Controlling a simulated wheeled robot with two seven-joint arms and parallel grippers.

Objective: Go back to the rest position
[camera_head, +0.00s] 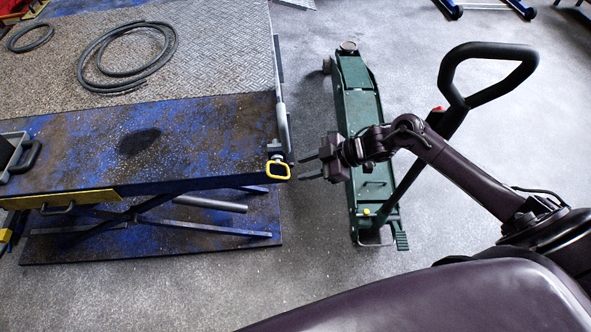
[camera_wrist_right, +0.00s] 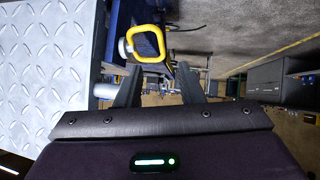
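My right gripper (camera_head: 308,168) is in front of the blue lift table's right end, with its fingers pointing left. Its two fingers stand apart in the right wrist view (camera_wrist_right: 160,82), with nothing held between them. A yellow ring handle (camera_head: 278,170) sits on the table's corner, just beyond the fingertips. It also shows in the right wrist view (camera_wrist_right: 146,44), ahead of the fingers. The green trolley jack (camera_head: 362,105) stands on the floor under my right forearm, which hides part of it. My left gripper is out of view.
The blue lift table (camera_head: 205,150) fills the left side, with black hoses (camera_head: 105,75) on its textured top. The jack's black looped handle (camera_head: 510,85) rises close to my right arm. Grey floor (camera_head: 430,40) is open behind the jack and in front of the table.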

